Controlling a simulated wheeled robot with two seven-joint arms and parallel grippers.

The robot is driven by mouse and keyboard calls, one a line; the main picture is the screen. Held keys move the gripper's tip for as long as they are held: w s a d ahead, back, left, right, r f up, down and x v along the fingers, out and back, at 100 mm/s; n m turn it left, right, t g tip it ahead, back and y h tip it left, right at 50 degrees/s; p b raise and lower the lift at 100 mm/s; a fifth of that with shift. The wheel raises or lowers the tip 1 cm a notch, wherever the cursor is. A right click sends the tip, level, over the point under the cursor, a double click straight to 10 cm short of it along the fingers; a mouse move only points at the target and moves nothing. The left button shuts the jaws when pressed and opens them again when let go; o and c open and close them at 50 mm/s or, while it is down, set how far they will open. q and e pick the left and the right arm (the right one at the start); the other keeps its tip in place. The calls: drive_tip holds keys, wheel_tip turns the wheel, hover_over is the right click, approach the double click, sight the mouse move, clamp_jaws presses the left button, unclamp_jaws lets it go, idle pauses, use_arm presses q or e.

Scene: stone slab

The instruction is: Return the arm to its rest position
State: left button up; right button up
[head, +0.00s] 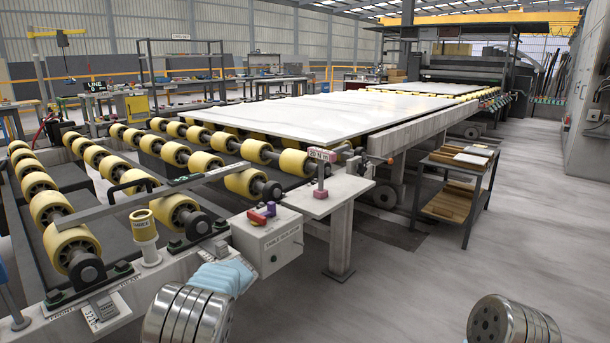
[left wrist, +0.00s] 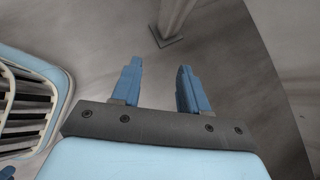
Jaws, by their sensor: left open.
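My left gripper (left wrist: 158,67) shows in the left wrist view with its two blue fingers apart. Nothing is between the fingers, and they point toward the grey floor. Past the fingers stands the foot of a grey post (left wrist: 166,40). Neither gripper's fingers can be made out there. My right gripper is not in view.
A roller conveyor (head: 185,157) carries a large white slab (head: 310,115). A control box (head: 268,240) and a small grey shelf (head: 325,197) jut out at its near corner. A low cart (head: 448,205) stands at right. Open floor (head: 420,290) lies in front.

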use_arm(q)
drive_tip(key=s+d+f+n+h, duration=0.35)
drive_tip(key=s+f, duration=0.35)
drive_tip(key=f, duration=0.4)
drive_tip(key=s+d+f+n+h, duration=0.2)
drive_tip(key=s+d+f+h, duration=0.3)
drive_tip(key=f, duration=0.6)
drive_tip(key=s+d+n+t+h, duration=0.1)
drive_tip(key=s+d+n, duration=0.3)
drive_tip(key=s, duration=0.4)
drive_tip(key=s+d+f+n+t+h, duration=0.1)
drive_tip(key=s+d+n+h, duration=0.2)
drive_tip(key=s+d+n, duration=0.2)
drive_tip(key=s+n, duration=0.2)
drive_tip(key=s, duration=0.1)
drive_tip(key=shift+t, duration=0.3)
